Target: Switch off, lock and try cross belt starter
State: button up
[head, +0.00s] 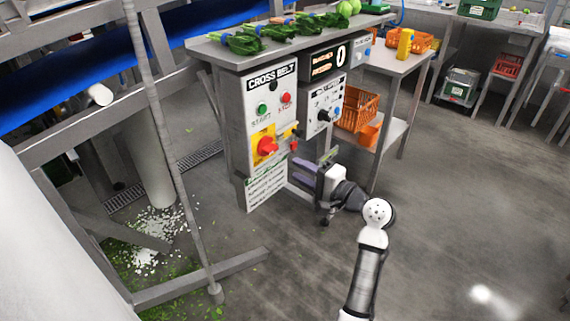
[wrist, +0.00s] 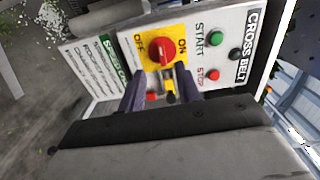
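The cross belt starter panel (head: 271,86) is white, with a green START button (head: 262,109) and a red STOP button (head: 286,97). Its red rotary switch (head: 266,146) sits on a yellow plate, also seen in the wrist view (wrist: 162,52) with ON and OFF marked; I cannot tell which way the knob points. A small yellow and black item (wrist: 170,90) and a small red item (wrist: 152,97) are beside the switch. My gripper (head: 312,165) is in front of the panel's lower right; in the wrist view its fingers (wrist: 159,88) are apart, with nothing visibly gripped.
A second panel with a display (head: 326,63) adjoins on the right. Leafy greens (head: 245,43) lie on the bench top above. Orange crates (head: 358,108) stand on the shelf to the right. A sloping post (head: 160,130) stands left; the floor at right is clear.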

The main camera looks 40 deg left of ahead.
jog(key=shift+s+d, duration=0.1)
jog(key=shift+d, duration=1.55)
jog(key=shift+a+r, duration=0.1)
